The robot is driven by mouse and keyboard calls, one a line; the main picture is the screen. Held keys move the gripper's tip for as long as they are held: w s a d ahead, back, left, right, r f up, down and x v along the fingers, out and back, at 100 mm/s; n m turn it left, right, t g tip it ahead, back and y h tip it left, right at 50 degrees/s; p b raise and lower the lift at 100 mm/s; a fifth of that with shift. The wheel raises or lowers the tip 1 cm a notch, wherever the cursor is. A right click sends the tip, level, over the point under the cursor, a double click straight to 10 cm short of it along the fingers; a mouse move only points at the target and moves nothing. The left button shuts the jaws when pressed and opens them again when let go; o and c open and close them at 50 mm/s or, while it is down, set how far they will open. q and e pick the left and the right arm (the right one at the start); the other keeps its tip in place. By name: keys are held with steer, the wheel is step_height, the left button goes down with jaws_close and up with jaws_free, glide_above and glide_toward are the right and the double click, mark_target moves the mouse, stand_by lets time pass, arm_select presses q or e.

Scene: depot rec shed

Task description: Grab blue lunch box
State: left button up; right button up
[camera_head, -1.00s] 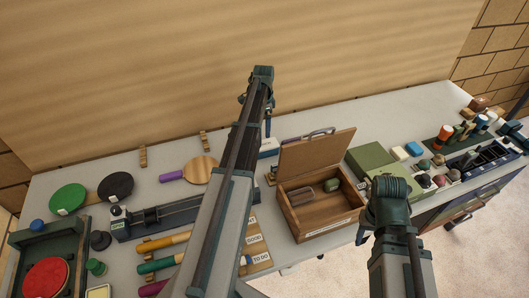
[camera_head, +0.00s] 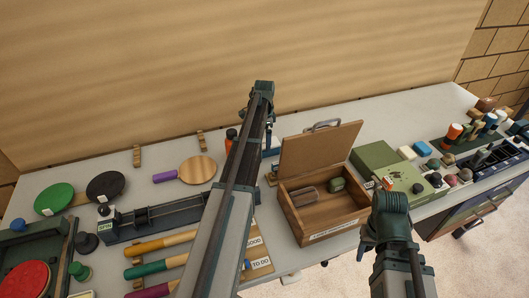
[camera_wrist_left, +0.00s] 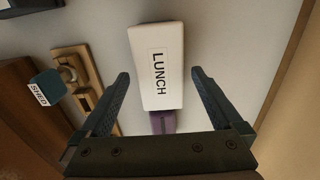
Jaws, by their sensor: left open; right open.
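A box labelled LUNCH (camera_wrist_left: 157,68) lies on the grey bench in the left wrist view, with a pale, nearly white top. No blue shows on it there. In the head view a small pale and blue patch (camera_head: 273,147) shows beside my left arm, mostly hidden; I cannot tell surely that it is the same box. My left gripper (camera_wrist_left: 158,88) is open and empty, its fingers on either side of the box's near end in the picture; the height gap is unclear. My right gripper (camera_head: 369,236) is by the bench's front edge, fingers partly hidden.
An open wooden box (camera_head: 325,228) with its lid up stands right of my left arm. A green box (camera_head: 405,182) is near my right wrist. A purple item (camera_wrist_left: 162,122) lies by the LUNCH box; a wooden rack with a SHED tag (camera_wrist_left: 46,87) is left.

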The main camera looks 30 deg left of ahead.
mark_target(264, 143)
arm_select(q)
step_height(264, 143, down, 3)
steer(key=shift+f+b, duration=0.2)
steer(key=shift+b, duration=1.05)
steer(key=shift+r, duration=0.1)
steer(key=c, duration=1.4)
